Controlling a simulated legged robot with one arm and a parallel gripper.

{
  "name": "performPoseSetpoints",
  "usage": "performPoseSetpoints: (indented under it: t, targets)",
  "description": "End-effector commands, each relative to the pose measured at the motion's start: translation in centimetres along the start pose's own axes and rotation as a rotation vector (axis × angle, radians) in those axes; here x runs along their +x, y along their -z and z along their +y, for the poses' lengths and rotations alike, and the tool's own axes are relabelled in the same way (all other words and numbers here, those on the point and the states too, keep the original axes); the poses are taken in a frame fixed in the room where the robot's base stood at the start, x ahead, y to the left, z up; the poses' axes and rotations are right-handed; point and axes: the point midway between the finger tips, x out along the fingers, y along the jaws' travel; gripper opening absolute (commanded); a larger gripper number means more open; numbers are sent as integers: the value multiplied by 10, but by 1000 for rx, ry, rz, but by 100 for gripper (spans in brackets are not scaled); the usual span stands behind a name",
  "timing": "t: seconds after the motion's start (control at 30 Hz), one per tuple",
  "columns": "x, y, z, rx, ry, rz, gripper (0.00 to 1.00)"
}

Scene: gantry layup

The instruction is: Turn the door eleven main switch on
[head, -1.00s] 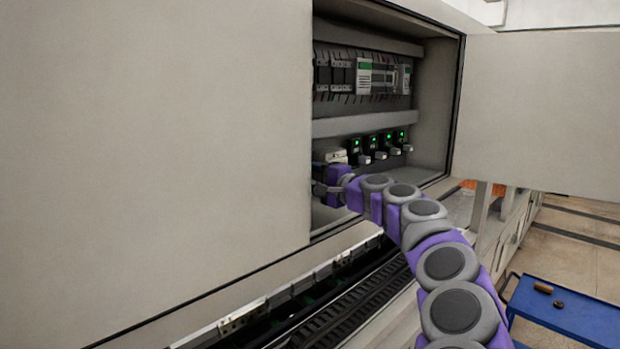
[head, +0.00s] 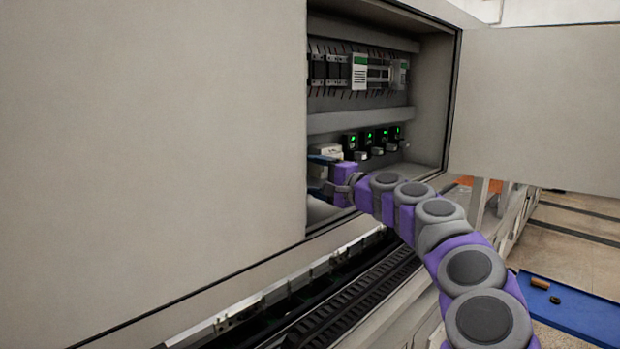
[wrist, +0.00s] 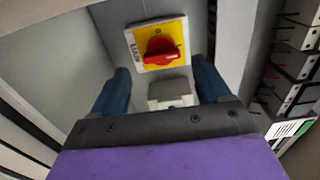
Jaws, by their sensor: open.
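The main switch (wrist: 158,45) is a red rotary knob on a yellow plate, labelled MAIN, on the grey side wall inside the cabinet. In the wrist view it lies ahead of my gripper (wrist: 160,85), beyond the fingertips and roughly between them. A gap seems to remain between the fingertips and the knob. In the head view my gripper (head: 322,160) reaches into the open cabinet at its left edge, and the switch is hidden behind the closed panel.
The open cabinet door (head: 540,110) stands to the right of the opening. Several small black units with green lights (head: 367,137) and a row of wired modules (head: 360,72) are inside. A white box (head: 327,150) is close to the gripper.

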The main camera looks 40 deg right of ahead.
Motion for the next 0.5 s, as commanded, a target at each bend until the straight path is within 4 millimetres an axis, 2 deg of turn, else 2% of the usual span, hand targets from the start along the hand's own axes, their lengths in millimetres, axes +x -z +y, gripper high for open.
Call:
performPoseSetpoints:
  t: [0.03,0.1,0.5]
  targets:
    - [-15,3,0,0,5,4,77]
    - [-31,4,1,0,5,4,77]
    - [-112,6,4,2,0,5,77]
